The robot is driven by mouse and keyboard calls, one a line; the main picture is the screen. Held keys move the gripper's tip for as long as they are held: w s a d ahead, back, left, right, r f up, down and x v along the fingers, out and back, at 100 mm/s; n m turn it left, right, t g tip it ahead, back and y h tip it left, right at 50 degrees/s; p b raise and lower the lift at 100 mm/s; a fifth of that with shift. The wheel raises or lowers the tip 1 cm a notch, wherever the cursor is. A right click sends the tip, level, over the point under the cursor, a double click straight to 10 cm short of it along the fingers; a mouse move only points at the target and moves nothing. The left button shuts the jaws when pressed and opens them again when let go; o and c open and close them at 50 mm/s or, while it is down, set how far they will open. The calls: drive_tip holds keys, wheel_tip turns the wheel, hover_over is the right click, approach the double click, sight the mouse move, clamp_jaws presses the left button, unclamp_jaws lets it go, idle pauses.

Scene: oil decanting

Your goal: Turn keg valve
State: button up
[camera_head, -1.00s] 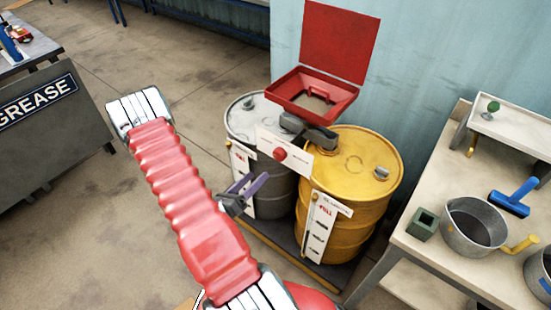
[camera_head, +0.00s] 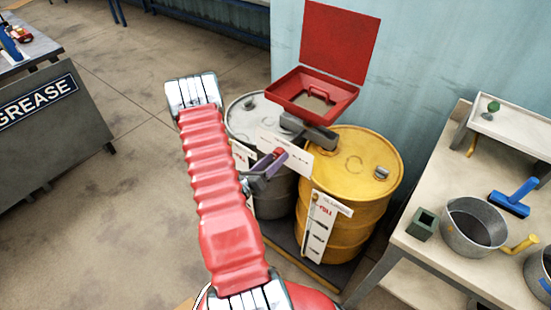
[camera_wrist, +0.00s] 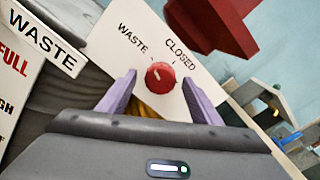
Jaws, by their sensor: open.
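The keg valve is a red round knob (camera_wrist: 160,77) on a white plate (camera_wrist: 125,15) marked WASTE and CLOSED. A small white line on the knob points up and left, toward the word WASTE. My gripper (camera_wrist: 160,85) has two purple fingers, open, one on each side of the knob and apart from it in the wrist view. In the head view my gripper (camera_head: 276,158) is in front of the plate (camera_head: 297,158) and largely hides the knob. Whether the fingertips reach around the knob is hard to tell.
A grey drum (camera_head: 238,118) and a yellow drum (camera_head: 345,215) stand behind my arm. A red funnel tray (camera_head: 285,93) with a raised lid sits above them. A bench (camera_head: 405,255) at right holds a metal pot (camera_head: 475,222). A GREASE cabinet (camera_head: 50,140) stands at left.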

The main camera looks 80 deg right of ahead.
drive_tip(key=shift+s+d, duration=0.2)
drive_tip(key=shift+d, duration=0.25)
drive_tip(key=shift+c, duration=0.7)
drive_tip(key=c, duration=0.9)
